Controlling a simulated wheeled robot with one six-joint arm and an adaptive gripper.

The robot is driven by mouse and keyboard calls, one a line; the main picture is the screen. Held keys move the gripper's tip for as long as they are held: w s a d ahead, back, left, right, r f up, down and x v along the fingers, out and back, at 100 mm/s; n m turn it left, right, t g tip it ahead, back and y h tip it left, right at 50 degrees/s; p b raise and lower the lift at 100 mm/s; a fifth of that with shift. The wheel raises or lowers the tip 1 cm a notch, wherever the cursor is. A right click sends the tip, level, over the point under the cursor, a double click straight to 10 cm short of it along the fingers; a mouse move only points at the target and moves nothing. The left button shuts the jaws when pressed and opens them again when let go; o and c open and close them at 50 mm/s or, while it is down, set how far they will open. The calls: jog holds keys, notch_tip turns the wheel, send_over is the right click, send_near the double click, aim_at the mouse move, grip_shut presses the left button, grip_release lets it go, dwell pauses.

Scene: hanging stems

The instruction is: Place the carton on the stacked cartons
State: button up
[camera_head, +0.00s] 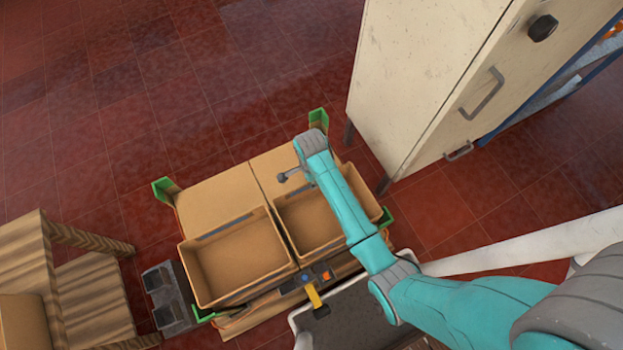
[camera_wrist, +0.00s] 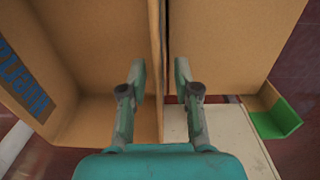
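Brown cartons sit together on a low base with green corner pieces (camera_head: 319,119). In the head view, two look open-topped: a left carton (camera_head: 238,262) and a right carton (camera_head: 318,222), with flat brown tops (camera_head: 212,203) behind them. My gripper (camera_head: 292,178) is above the right part of the group, partly hidden by my arm. In the wrist view, my gripper's fingers (camera_wrist: 160,85) are apart, one on each side of thin upright cardboard walls (camera_wrist: 158,40). Contact is not clear. A carton with blue print (camera_wrist: 22,82) lies left and a plain cardboard face (camera_wrist: 230,45) right.
A tall pale cabinet (camera_head: 425,75) with handles stands close at the right. A wooden rack (camera_head: 85,295) and a grey unit (camera_head: 165,297) are at the left. A yellow-handled item (camera_head: 313,294) is at the front. Red tiled floor is clear behind.

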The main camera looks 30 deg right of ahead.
notch_tip(320, 180, up, 6)
jog(key=shift+r, duration=0.15)
dwell(0.3)
jog(key=shift+s+f, duration=0.25)
jog(key=shift+f, duration=0.05)
jog(key=s+n+t, duration=0.7)
jog(key=s+n, duration=0.2)
jog(key=s, duration=0.8)
jog(key=s+r+n+t, duration=0.4)
jog(key=s+r, duration=0.3)
jog(key=r, duration=0.6)
jog(key=s+r+n+t, duration=0.4)
jog(key=s+r, duration=0.3)
jog(key=r, duration=0.6)
jog(key=shift+s+n, duration=0.35)
jog(key=shift+n, duration=0.15)
